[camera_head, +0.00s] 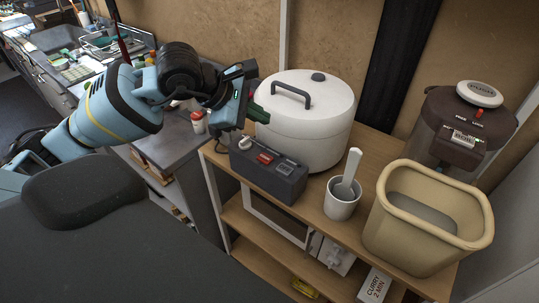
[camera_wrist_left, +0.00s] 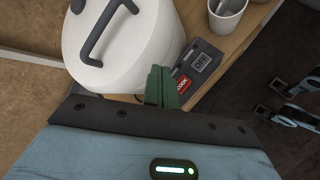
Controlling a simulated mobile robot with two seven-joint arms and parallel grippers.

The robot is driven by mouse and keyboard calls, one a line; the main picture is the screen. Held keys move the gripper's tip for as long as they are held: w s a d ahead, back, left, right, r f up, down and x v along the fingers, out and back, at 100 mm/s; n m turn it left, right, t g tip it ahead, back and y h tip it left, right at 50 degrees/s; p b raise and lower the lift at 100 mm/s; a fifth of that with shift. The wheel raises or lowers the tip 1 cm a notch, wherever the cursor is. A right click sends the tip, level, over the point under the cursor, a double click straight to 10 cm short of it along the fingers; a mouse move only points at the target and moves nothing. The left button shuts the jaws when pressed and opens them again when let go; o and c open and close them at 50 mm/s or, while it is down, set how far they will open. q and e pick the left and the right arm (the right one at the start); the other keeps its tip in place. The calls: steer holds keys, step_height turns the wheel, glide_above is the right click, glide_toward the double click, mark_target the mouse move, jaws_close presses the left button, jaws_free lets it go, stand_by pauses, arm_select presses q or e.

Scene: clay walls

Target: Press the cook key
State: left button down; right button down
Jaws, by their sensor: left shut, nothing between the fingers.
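The red cook key (camera_head: 266,158) sits on top of a dark grey control box (camera_head: 285,186) in front of a white lidded cooker (camera_head: 318,132). In the left wrist view the key (camera_wrist_left: 184,86) reads COOK, and a display (camera_wrist_left: 201,62) beside it reads OFF. My left gripper (camera_head: 257,113) is above the box, beside the cooker. In the left wrist view its green fingers (camera_wrist_left: 160,86) are together and empty, and their tips appear just left of the key. They look apart from it. My right gripper is not seen.
A white cup (camera_head: 341,200) with a pale utensil stands right of the box. A beige bin (camera_head: 400,240) and a brown dispenser (camera_head: 460,125) stand farther right. A pale knob (camera_head: 244,143) is on the box's left end. The wooden shelf is crowded.

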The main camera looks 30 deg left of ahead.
mark_target(260, 159)
arm_select(q)
steer(key=shift+f, duration=0.15)
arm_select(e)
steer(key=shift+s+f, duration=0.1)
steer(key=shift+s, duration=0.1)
